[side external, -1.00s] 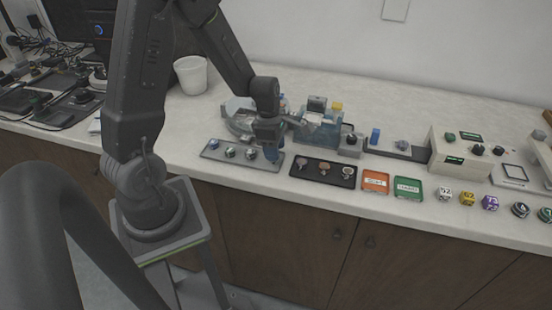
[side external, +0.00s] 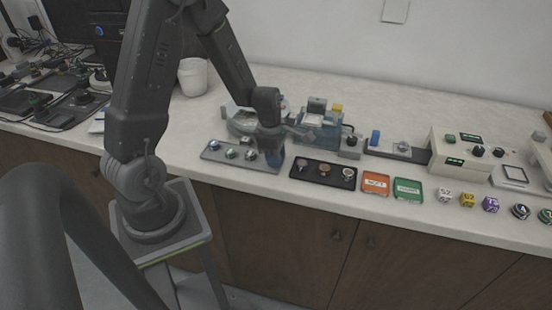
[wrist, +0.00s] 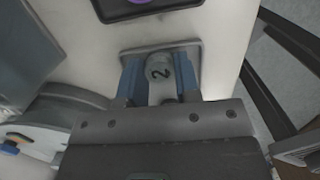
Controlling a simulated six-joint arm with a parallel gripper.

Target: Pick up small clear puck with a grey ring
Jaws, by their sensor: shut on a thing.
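I cannot tell whether the puck touches the tray.
Several more pucks (side external: 231,153) sit on the same grey tray. A dark tray (side external: 318,178) with three pucks is close on the right. Orange (side external: 375,190) and green (side external: 407,196) trays follow. Machines, including a blue-grey one (side external: 322,122), stand behind.

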